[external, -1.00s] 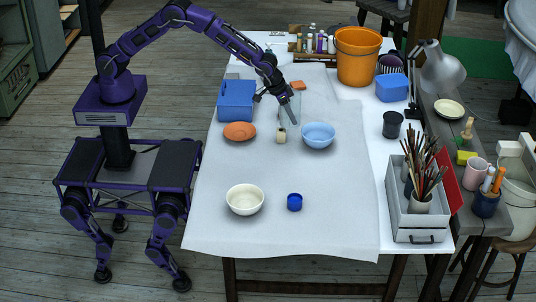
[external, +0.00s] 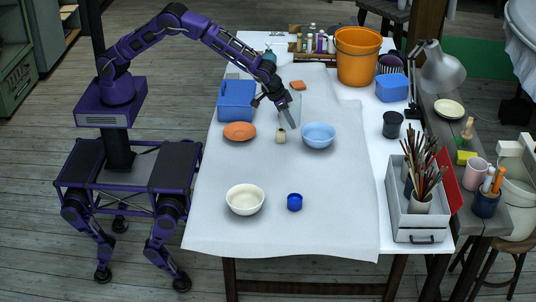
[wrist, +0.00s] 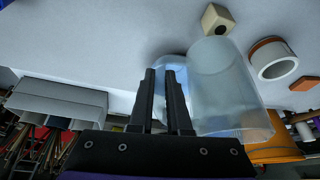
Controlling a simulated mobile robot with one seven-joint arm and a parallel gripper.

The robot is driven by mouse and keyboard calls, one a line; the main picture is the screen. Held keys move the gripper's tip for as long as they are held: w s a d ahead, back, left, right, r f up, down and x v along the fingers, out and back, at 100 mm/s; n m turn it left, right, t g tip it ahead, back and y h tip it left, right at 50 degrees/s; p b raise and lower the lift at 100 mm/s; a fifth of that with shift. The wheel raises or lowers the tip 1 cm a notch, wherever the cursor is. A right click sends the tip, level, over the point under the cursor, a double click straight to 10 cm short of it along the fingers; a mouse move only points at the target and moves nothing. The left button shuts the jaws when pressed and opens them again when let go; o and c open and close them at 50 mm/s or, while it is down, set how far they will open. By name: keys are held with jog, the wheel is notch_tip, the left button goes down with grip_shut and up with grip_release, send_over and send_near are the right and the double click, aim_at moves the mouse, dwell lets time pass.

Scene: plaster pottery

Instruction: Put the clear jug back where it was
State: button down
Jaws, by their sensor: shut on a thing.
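The clear jug (wrist: 228,95) is a see-through cylinder beside my fingers in the wrist view, tilted in that picture. In the external view the jug (external: 296,104) is faint and partly hidden behind my gripper (external: 291,119). My gripper, also in the wrist view (wrist: 164,75), is shut on the jug at its side; the exact contact is hard to see. The jug is near the back middle of the table, just behind the light blue bowl (external: 318,135). I cannot tell whether its base touches the cloth.
An orange dish (external: 239,131) and a blue box (external: 237,100) are to the left.

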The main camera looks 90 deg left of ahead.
jog(key=s+d+r+m+h+b, duration=0.1)
jog(key=s+d+m+b, duration=0.15)
jog(key=d, duration=0.45)
jog(key=s+d+r+m+h+b, duration=0.1)
jog(key=s+d+m+b, duration=0.15)
jog(key=d, duration=0.45)
jog(key=f, duration=0.6)
jog(key=s+d+f, duration=0.1)
jog(key=f, duration=0.2)
jog(key=shift+f, duration=0.1)
jog(key=shift+f+b, duration=0.25)
jog(key=shift+b, duration=0.1)
jog(key=c, duration=0.9)
grip_release()
jog(key=shift+s, duration=0.1)
jog(key=shift+o, duration=0.2)
jog(key=shift+r, duration=0.1)
